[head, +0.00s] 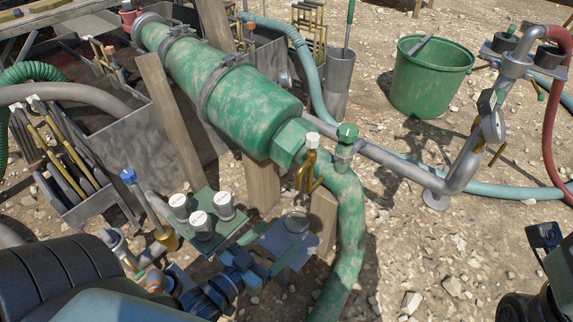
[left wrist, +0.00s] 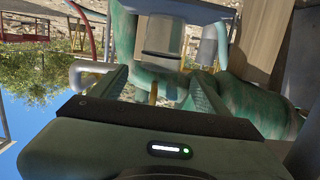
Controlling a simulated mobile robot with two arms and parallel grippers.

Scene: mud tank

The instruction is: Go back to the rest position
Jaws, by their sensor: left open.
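My left gripper (head: 272,246) reaches in from the lower left in the head view. Its two green fingers are spread and empty, beside a small grey plate (head: 273,243) in front of the green pipe. In the left wrist view, which is upside down, the open fingers (left wrist: 155,88) show with a grey cylinder (left wrist: 160,38) beyond the gap between them. I cannot tell how far off it is. Dark parts of my right arm show at the right edge of the head view, with what may be my right gripper (head: 543,237); its jaws are unclear.
A large green tank (head: 215,75) on wooden posts runs into a bent green pipe (head: 345,240). Three white-capped fittings (head: 202,222) stand left of my left gripper. A green bucket (head: 430,82), grey pipes and hoses are at the right. Gravel at the lower right is mostly open.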

